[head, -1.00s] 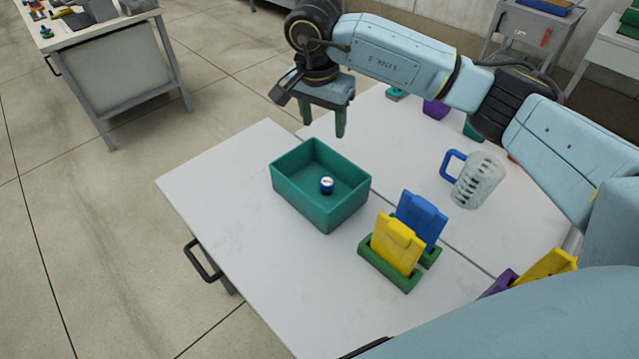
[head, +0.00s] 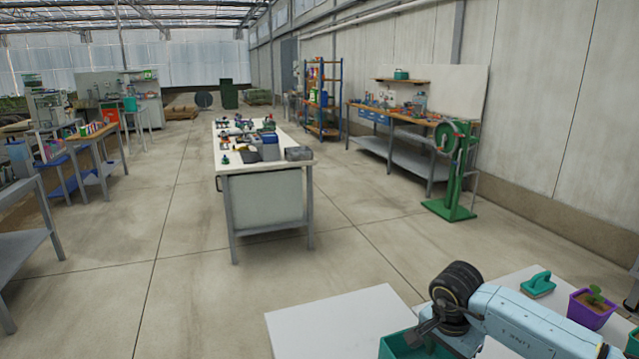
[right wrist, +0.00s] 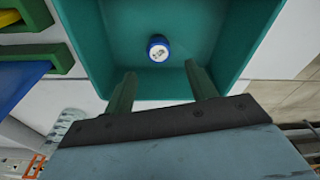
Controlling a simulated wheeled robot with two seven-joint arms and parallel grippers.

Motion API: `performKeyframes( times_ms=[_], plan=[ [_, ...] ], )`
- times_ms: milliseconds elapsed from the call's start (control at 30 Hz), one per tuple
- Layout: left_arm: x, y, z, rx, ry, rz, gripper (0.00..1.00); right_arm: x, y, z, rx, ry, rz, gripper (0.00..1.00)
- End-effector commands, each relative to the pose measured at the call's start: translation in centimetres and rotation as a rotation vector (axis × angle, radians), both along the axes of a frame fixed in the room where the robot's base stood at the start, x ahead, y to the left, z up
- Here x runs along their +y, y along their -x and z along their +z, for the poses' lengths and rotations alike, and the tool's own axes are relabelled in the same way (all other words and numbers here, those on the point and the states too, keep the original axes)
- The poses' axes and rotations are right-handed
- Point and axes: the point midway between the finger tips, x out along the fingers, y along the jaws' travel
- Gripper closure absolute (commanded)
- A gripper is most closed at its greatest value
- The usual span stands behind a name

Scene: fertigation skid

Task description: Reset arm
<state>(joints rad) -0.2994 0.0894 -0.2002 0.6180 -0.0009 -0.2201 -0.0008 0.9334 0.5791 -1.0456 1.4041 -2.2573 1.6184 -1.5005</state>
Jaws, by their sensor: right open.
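My right gripper (right wrist: 160,88) shows in the right wrist view with its two green fingers apart and nothing between them. Its fingers point at the teal bin (right wrist: 240,30), whose inside fills the upper middle of that view. A small round blue piece with a white top (right wrist: 159,49) lies on the bin floor, just beyond the fingertips. In the head view my right arm crosses the bottom right corner, and only part of the teal bin (head: 393,347) shows at the bottom edge. The fingertips are hidden there. My left gripper is in neither current view.
The white table (head: 330,322) also holds a teal-handled block (head: 538,285) and a purple pot with a plant (head: 592,307). A blue plate (right wrist: 20,80) and the clear jug (right wrist: 66,124) lie left in the wrist view. A workbench (head: 268,200) stands across open floor.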

Motion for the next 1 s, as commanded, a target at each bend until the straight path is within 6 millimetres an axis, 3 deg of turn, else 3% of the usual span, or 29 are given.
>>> performKeyframes(
  times_ms=[100,400,800,1000],
  plan=[
    [0.4,0.1,1.5,0.002,-0.005,-0.001,0.15,0.0,-0.1,2.3,-0.004,0.001,0.001,0.44],
    [-0.4,0.0,2.7,0.001,0.004,0.004,0.15,0.0,0.0,4.4,-0.001,0.001,0.0,0.44],
    [-1.3,-0.2,2.6,-0.004,0.017,0.007,0.15,0.0,0.0,4.2,0.0,0.0,0.0,0.44],
    [-0.9,-0.2,1.2,-0.003,0.013,0.005,0.15,0.0,0.1,2.1,0.002,0.0,0.0,0.44]
  ],
)
